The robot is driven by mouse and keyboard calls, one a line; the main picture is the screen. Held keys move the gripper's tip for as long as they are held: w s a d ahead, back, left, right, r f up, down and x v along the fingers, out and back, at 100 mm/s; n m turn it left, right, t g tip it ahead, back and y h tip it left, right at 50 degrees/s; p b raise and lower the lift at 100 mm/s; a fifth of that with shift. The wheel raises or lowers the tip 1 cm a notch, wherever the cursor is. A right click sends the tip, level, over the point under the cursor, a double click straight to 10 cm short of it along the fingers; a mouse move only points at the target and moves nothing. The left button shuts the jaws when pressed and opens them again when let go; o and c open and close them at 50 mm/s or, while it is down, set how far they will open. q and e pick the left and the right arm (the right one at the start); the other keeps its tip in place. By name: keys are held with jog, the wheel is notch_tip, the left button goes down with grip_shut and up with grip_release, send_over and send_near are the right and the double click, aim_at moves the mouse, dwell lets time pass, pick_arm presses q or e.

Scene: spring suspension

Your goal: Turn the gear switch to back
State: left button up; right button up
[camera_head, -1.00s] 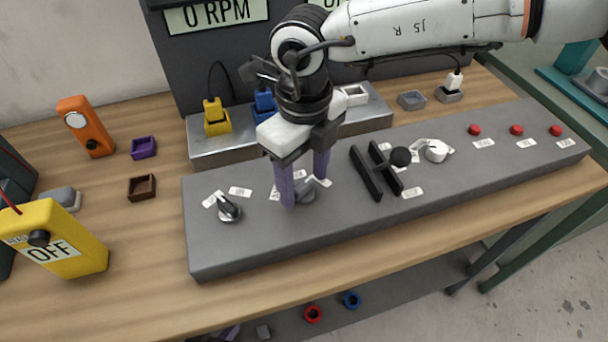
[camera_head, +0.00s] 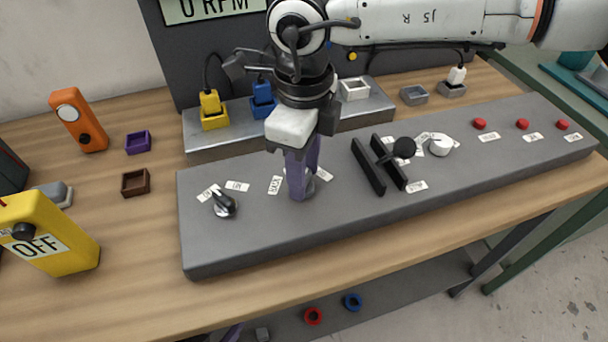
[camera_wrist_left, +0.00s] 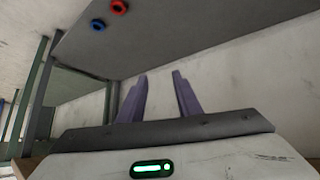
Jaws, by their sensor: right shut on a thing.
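The grey control panel (camera_head: 235,248) lies along the front of the table. My right gripper (camera_head: 300,190) points down at its middle and is shut on a grey rotary knob (camera_head: 311,189), which looks like the gear switch. The fingers hide most of this knob, so its pointing direction cannot be told.
A black-and-silver knob (camera_head: 225,205) is left of the held knob. A black lever (camera_head: 403,148) in a slotted guide, a white knob (camera_head: 440,145) and red buttons (camera_head: 522,124) are to the right. A yellow OFF box (camera_head: 62,250) stands at left.

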jog(key=shift+f+n+b, duration=0.1)
jog(key=shift+n+b, duration=0.4)
jog(key=shift+n, duration=0.9)
jog(key=n+b, duration=0.2)
jog(key=n, duration=0.1)
jog(key=shift+n, duration=0.3)
jog(key=shift+w+n+b, duration=0.1)
jog(key=shift+n+b, duration=0.3)
jog(key=shift+n, duration=1.4)
jog(key=shift+n+b, duration=0.5)
jog(key=shift+n, duration=0.5)
jog(key=n, duration=0.3)
jog(key=shift+a+b, duration=0.1)
jog(key=shift+b, duration=0.2)
pick_arm(q)
jog(key=f, duration=0.1)
jog(key=d+f, duration=0.1)
jog(key=w+f, duration=0.1)
jog(key=shift+d+f, duration=0.3)
jog(key=shift+f, duration=0.05)
pick_arm(e)
jog(key=n, duration=0.4)
jog(key=shift+n, duration=0.4)
jog(key=shift+r, duration=0.2)
